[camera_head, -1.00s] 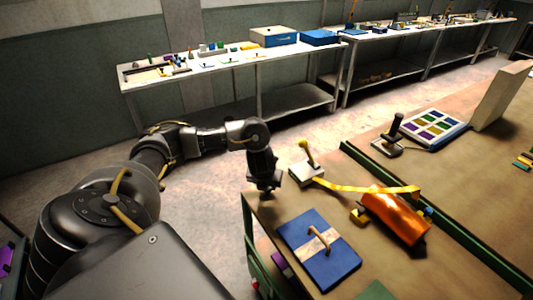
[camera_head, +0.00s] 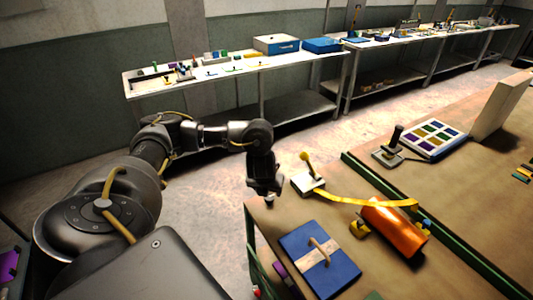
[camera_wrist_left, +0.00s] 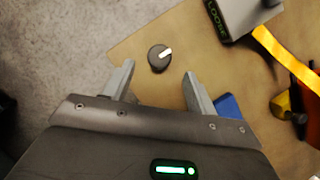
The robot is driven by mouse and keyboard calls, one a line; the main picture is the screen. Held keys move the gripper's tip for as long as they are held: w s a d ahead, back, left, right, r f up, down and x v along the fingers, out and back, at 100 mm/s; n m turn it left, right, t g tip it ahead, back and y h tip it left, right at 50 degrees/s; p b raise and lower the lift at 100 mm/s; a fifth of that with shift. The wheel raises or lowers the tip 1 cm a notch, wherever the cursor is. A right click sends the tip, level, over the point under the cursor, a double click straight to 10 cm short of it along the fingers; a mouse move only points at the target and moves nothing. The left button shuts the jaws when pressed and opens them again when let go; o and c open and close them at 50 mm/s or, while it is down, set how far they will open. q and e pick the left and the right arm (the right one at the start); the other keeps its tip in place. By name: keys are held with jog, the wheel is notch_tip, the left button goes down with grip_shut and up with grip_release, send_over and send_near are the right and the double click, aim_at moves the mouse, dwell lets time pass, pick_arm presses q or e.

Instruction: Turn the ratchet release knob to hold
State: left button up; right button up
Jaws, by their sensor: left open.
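The ratchet release knob (camera_wrist_left: 159,58) is a dark round knob with a white pointer, seen in the left wrist view on the brown table top (camera_wrist_left: 150,30). Its pointer aims to the upper right. My left gripper (camera_wrist_left: 158,80) is open, with its fingers below the knob in that view and a gap between them and it. In the head view my left gripper (camera_head: 266,200) hangs near the table's corner and hides the knob. A grey block marked LOOSE (camera_wrist_left: 232,14) lies beyond the knob; no HOLD mark is readable. My right gripper is not in view.
An orange roll (camera_head: 393,228) with a yellow strap (camera_head: 360,201) lies to the right. A lever box (camera_head: 307,184) stands near the gripper. A blue pad with a handle (camera_head: 335,275) lies in front. A joystick (camera_head: 390,154) and a colored panel (camera_head: 435,139) are farther back.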

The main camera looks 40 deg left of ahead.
pick_arm(q)
jog(key=p+v, duration=0.2)
jog(key=v, duration=0.3)
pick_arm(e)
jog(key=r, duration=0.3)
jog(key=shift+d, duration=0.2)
pick_arm(q)
jog(key=shift+d, duration=0.15)
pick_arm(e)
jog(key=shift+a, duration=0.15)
